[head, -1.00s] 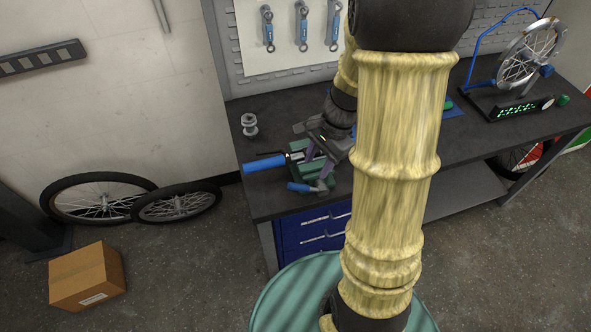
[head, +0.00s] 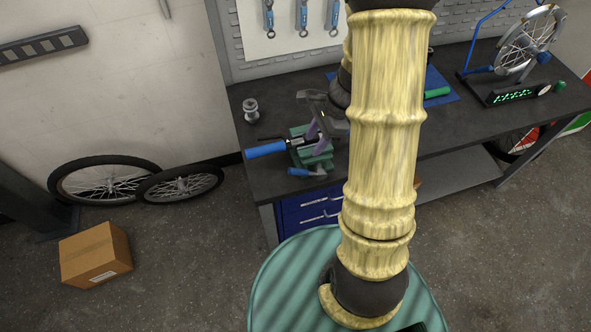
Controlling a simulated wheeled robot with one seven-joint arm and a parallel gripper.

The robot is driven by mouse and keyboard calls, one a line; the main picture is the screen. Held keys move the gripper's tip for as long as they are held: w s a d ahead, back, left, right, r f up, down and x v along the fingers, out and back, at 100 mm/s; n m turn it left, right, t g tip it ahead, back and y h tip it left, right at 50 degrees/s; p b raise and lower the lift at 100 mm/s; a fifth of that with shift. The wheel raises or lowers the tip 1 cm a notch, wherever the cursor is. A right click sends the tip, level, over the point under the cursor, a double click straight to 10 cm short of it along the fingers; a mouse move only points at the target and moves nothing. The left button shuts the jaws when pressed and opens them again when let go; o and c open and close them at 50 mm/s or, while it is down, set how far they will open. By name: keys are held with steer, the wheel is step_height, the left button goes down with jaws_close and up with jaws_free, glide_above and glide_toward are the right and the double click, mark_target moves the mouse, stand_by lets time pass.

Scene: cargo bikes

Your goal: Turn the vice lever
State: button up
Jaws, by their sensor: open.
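The green vice (head: 318,160) sits at the front left of the dark workbench. A long blue handle (head: 265,150) sticks out to its left on a dark bar. A shorter blue-gripped lever (head: 301,172) with a grey end lies at the vice's front, low near the bench edge. I cannot tell for certain which of the two is the vice lever. My arm hides the bench to the right of the vice.
A grey spool (head: 250,107) stands behind the vice. A wheel stand (head: 520,60) with a green display (head: 515,95) is at the right. Blue drawers (head: 308,212) are under the bench. Loose wheels (head: 105,180) and a cardboard box (head: 96,254) are on the floor at left.

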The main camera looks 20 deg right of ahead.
mark_target(297, 170)
steer(key=x, duration=1.4)
steer(key=shift+f, duration=0.1)
steer(key=shift+d, duration=0.1)
jaws_close()
